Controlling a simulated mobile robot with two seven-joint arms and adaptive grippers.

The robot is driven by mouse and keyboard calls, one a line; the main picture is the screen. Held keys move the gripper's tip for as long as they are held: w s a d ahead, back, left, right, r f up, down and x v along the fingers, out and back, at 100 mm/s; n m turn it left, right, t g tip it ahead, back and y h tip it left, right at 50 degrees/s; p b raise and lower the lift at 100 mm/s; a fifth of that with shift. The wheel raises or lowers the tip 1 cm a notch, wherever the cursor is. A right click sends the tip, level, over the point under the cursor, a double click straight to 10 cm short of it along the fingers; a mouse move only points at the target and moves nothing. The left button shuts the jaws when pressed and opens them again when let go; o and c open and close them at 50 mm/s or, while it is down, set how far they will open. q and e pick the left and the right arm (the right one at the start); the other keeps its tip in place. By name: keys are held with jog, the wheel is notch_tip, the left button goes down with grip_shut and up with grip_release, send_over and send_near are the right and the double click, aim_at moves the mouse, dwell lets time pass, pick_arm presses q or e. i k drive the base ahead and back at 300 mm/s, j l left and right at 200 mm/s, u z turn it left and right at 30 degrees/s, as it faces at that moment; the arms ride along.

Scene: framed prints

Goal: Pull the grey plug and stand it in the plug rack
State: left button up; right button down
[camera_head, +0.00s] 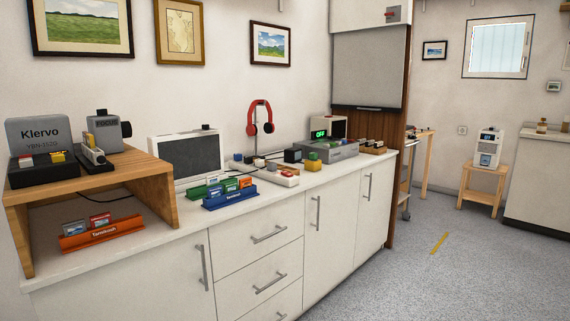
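I cannot single out the grey plug with certainty. A small grey block (259,162) stands by a white strip (287,181) on the counter; the strip carries several small coloured pieces. Farther right, a low wooden rack (376,150) with several small dark and light pieces sits near the counter's right end; it may be the plug rack, but it is too small to tell. Neither of my grippers is in view.
The white counter (150,236) runs along the wall. A wooden shelf (165,190), orange holder (103,238), blue holder (230,198), grey-screened box (187,157), red headphones (260,117) and grey box (329,151) crowd it. Open floor (420,275) lies to the right.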

aim_at(272, 166)
jog(key=i+l, duration=0.4)
jog(key=i, duration=0.15)
jog(key=i+l, duration=0.8)
jog(key=i, duration=0.25)
